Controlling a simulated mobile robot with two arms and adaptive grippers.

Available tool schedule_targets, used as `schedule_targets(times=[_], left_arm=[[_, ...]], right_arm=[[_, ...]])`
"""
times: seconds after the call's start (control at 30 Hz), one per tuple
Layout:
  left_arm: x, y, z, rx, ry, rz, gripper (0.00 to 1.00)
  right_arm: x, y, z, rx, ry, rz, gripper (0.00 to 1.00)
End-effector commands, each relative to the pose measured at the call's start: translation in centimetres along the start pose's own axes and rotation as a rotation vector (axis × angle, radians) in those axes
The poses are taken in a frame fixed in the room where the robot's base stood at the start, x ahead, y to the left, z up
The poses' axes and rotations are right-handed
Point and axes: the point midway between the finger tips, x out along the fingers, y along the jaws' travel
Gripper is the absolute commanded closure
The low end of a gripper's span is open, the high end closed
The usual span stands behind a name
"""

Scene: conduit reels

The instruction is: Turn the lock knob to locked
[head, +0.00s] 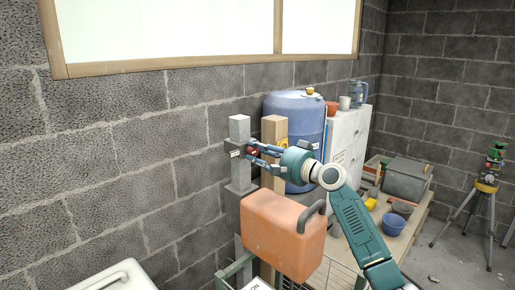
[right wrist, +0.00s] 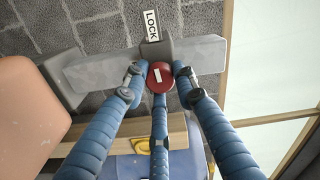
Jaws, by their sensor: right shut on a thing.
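The red lock knob (right wrist: 160,74) has a white mark and sits on a dark bracket (right wrist: 158,50) on a grey post. A white label reading LOCK (right wrist: 151,25) is above the knob in the right wrist view. My right gripper (right wrist: 157,78) is shut on the knob, with blue fingers on both sides and one below. In the head view the right gripper (head: 258,152) reaches left to the grey post (head: 240,131), and its fingers partly hide the knob (head: 253,152). The white mark runs roughly along the line toward the label. My left gripper is not in view.
A wooden post (head: 273,131) and a blue barrel (head: 297,115) stand close behind the gripper. A workbench with bins (head: 404,178) is to the right, and a block wall is behind.

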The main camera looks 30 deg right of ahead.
Motion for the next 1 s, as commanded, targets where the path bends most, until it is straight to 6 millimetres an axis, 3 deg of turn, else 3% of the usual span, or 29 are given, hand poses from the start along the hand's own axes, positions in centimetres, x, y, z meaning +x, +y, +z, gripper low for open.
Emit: schedule_targets(times=[0.03, 0.8, 0.83, 0.9, 1.0], left_arm=[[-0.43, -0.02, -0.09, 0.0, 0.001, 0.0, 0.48], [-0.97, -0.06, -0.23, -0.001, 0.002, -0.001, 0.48], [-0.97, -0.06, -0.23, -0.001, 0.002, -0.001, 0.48], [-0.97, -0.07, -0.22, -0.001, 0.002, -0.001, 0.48], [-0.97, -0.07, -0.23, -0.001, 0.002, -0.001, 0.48]], right_arm=[[-0.1, -0.81, -0.62, 0.023, 0.013, -0.012, 0.99], [-0.13, -0.67, -0.62, 0.123, 0.012, -0.013, 0.99], [-0.13, -0.67, -0.62, 0.123, 0.012, -0.013, 0.71], [-0.13, -0.68, -0.62, 0.123, 0.012, -0.014, 0.57], [-0.1, -0.55, -0.49, 0.123, 0.01, -0.011, 0.54]])
